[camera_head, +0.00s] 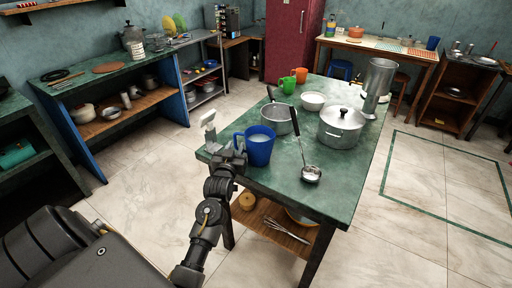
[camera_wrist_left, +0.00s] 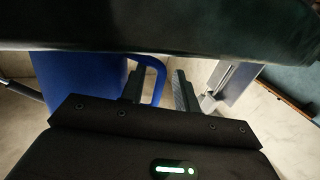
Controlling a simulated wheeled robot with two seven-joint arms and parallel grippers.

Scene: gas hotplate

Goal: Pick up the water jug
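The water jug (camera_head: 259,148) is a blue jug standing upright at the near left corner of the green table (camera_head: 345,185), with something pale inside. In the left wrist view the blue jug (camera_wrist_left: 85,88) is at the left, and its looped handle extends to the right. My left gripper (camera_head: 232,155) is at the handle side of the jug. In the left wrist view its two fingers (camera_wrist_left: 158,90) are apart, with part of the handle showing between them. Whether either finger touches the handle cannot be told. My right gripper is not in view.
A pale clamp-like object (camera_head: 208,121) stands at the table corner close to my left gripper. A pot (camera_head: 280,118), a lidded pot (camera_head: 340,128) and a ladle (camera_head: 311,173) are beyond or right of the jug. A whisk (camera_head: 286,231) lies on the lower shelf.

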